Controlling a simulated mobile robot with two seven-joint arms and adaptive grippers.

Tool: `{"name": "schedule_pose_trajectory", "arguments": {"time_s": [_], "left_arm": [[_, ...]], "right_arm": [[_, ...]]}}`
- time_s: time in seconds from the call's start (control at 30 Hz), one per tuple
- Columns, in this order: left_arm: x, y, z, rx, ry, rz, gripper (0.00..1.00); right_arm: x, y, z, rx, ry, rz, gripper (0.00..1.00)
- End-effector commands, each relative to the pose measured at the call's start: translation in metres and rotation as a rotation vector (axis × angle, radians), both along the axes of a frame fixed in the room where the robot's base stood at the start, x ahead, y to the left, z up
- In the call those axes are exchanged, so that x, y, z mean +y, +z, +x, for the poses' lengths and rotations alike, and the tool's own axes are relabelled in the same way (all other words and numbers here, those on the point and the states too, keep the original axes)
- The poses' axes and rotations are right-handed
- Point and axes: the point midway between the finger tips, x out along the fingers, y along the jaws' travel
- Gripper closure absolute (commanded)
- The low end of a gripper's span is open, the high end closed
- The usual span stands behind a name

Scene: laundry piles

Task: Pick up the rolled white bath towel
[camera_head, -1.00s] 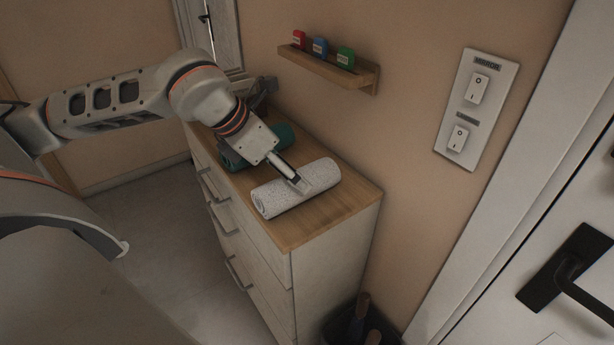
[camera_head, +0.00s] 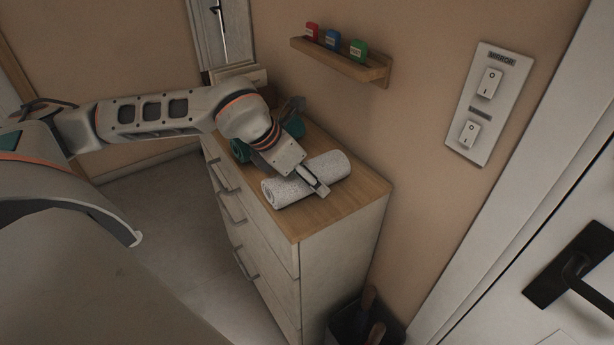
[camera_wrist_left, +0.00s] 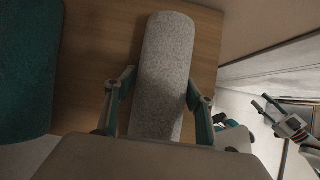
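The rolled white bath towel (camera_head: 331,168) is speckled and lies on the wooden top of a dresser. In the left wrist view the towel (camera_wrist_left: 166,55) runs lengthwise between my fingers. My left gripper (camera_wrist_left: 161,80) is open around the roll, one finger along each long side. The fingertips look very close to the towel; I cannot tell whether they touch. In the head view the left gripper (camera_head: 306,181) comes down over the middle of the towel and hides part of it. My right gripper (camera_wrist_left: 263,101) shows small at the right of the wrist view, its fingers apart and empty.
A green towel (camera_head: 240,150) lies behind the white one on the dresser (camera_head: 345,205). A wall shelf (camera_head: 340,64) with red, blue and green items is above. A switch panel (camera_head: 488,103), a door handle (camera_head: 570,282) and a dark bin (camera_head: 350,320) are to the right.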

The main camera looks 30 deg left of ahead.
Motion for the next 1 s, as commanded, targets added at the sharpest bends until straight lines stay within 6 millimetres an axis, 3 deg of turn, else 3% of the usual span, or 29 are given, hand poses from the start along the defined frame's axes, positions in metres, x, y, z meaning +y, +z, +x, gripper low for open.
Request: {"name": "schedule_pose_trajectory", "arguments": {"time_s": [0.03,0.1,0.47,0.8,1.0], "left_arm": [[0.0,0.0,0.0,0.0,0.0,0.0,0.64],[0.0,0.0,0.0,0.0,0.0,0.0,0.82],[0.0,0.007,0.001,-0.004,0.0,0.001,0.82],[0.0,0.069,0.002,-0.01,0.0,0.0,0.82],[0.0,0.095,0.001,-0.005,0.0,0.0,0.82]], "right_arm": [[0.0,0.0,0.0,0.0,0.0,0.0,0.6],[0.0,0.0,0.0,0.0,0.0,0.0,0.6],[-0.001,0.001,0.001,-0.001,-0.001,0.0,0.6],[0.0,0.006,0.002,-0.003,-0.002,0.003,0.6],[0.0,0.006,0.001,-0.003,-0.003,0.006,0.6]]}}
